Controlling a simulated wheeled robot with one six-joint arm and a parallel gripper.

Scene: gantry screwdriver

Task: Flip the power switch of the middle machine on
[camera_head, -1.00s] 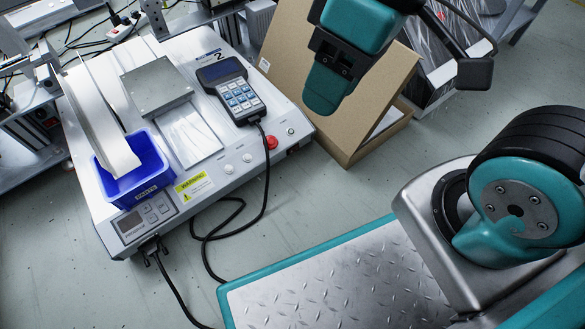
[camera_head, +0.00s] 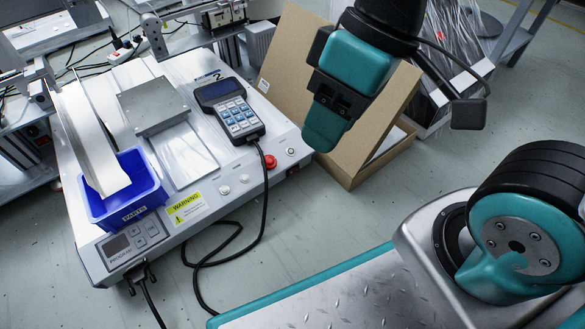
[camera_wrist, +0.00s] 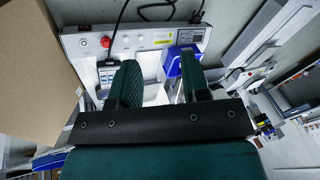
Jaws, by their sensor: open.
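The white machine with a "2" label (camera_head: 260,180) stands at left in the head view. A red button (camera_head: 270,162) and several white round knobs sit along its front edge. A small dark part (camera_head: 294,169) is on its front face near the right corner; I cannot tell whether it is the power switch. My gripper (camera_head: 325,125) hangs to the right of the machine, in front of the cardboard box, apart from the controls. In the wrist view my gripper (camera_wrist: 160,75) has two fingers apart with nothing between them; the red button (camera_wrist: 106,42) shows beyond the left finger.
A cardboard box (camera_head: 285,50) stands behind my gripper. On the machine are a handheld keypad (camera_head: 230,108) with a loose black cable and a blue parts bin (camera_head: 125,205). Other equipment stands behind and at left.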

